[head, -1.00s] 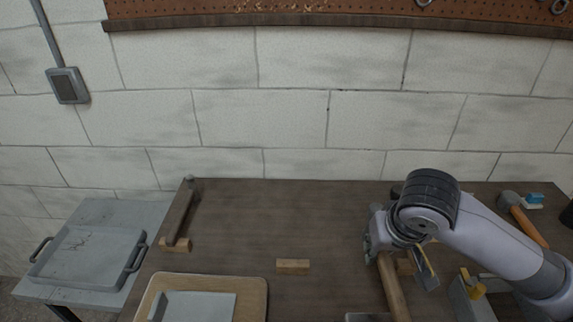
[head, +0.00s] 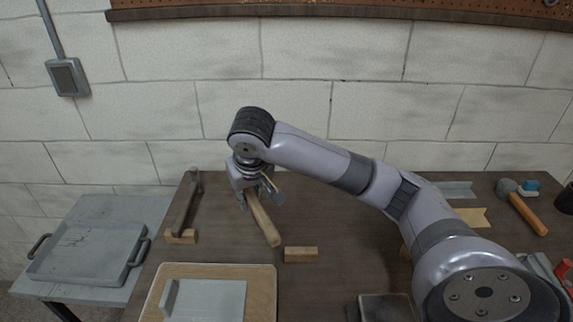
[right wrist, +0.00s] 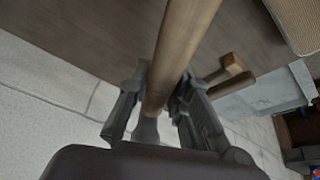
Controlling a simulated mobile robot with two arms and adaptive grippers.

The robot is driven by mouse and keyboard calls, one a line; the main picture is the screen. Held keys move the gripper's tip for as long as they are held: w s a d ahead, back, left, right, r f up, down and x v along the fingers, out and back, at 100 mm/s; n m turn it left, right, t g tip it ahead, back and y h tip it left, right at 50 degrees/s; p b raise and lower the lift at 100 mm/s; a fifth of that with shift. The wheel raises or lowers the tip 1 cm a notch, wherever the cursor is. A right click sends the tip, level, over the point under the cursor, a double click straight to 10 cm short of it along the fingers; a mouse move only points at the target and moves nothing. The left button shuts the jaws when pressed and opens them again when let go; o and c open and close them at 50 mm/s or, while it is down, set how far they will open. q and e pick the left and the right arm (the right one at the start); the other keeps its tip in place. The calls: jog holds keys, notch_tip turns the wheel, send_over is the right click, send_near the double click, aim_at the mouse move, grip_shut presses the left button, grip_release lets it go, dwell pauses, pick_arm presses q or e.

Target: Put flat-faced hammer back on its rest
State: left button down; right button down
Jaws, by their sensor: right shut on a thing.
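My right gripper (head: 256,190) is shut on the wooden handle of a hammer (head: 264,222), held over the middle left of the bench. The pale handle slants down and to the right in the head view. In the right wrist view the handle (right wrist: 184,40) runs between the two fingers (right wrist: 160,110), and a grey part shows at its lower end. The hammer's face is hidden by the gripper, so its shape cannot be told. A small wooden block (head: 301,254) lies bare on the bench, right of the handle's end. My left gripper is out of view.
A board (head: 263,292) with a grey plate lies in front. A hammer with an orange handle (head: 528,215) lies far right. A grey tray (head: 85,252) is on the side table.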

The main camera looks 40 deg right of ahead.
jog(key=w+d+m+b, duration=0.2)
jog(key=w+d, duration=0.1)
jog(key=d, duration=0.6)
jog(key=w+d+f+m+b, duration=0.1)
jog(key=w+d+m, duration=0.1)
jog(key=d, duration=0.8)
jog(key=shift+w+d+f+g+h+b, duration=0.25)
jog(key=shift+w+d+g+h+b, duration=0.05)
jog(key=shift+w+g+h+b, duration=0.1)
notch_tip(320, 180, down, 5)
jog(key=shift+f, duration=1.05)
jog(key=shift+f, duration=1.4)
jog(key=c, duration=1.4)
grip_release()
jog(key=shift+s, duration=0.1)
